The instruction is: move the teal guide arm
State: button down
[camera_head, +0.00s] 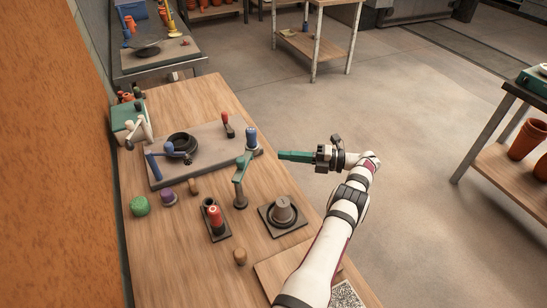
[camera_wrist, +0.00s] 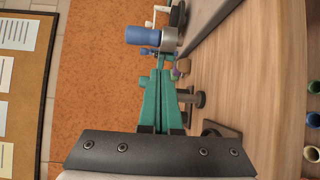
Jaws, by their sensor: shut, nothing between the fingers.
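The teal guide arm (camera_head: 240,170) stands on a dark round post near the right edge of the wooden bench. It reaches from the post toward a blue-topped knob (camera_head: 251,138) at its far end. My gripper (camera_head: 281,155), with long teal fingers, points left at the knob end from over the bench's right edge. The fingers are together and empty, with a small gap to the knob in the head view. In the wrist view my fingertips (camera_wrist: 163,74) point toward the blue knob (camera_wrist: 141,35) with its grey collar. The fingers partly hide the guide arm there.
A grey slab (camera_head: 200,165) holds a black ring (camera_head: 182,143), a blue arm (camera_head: 160,155) and a red-topped peg (camera_head: 227,128). Open floor lies right.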

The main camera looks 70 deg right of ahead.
jog(key=s+a+r+n+g+h, duration=0.3)
jog(key=r+n+g, duration=0.55)
jog(key=n, duration=0.85)
send_near(249, 154)
jog(key=shift+w+f, duration=1.65)
jog(key=shift+f, duration=1.15)
jog(key=shift+a+m+y, duration=0.2)
jog(key=shift+m+y, duration=0.1)
jog(key=shift+y, duration=0.1)
jog(key=shift+w+d, duration=0.15)
jog(key=shift+w, duration=0.5)
jog(key=shift+w+d, duration=0.2)
jog(key=shift+w, duration=0.4)
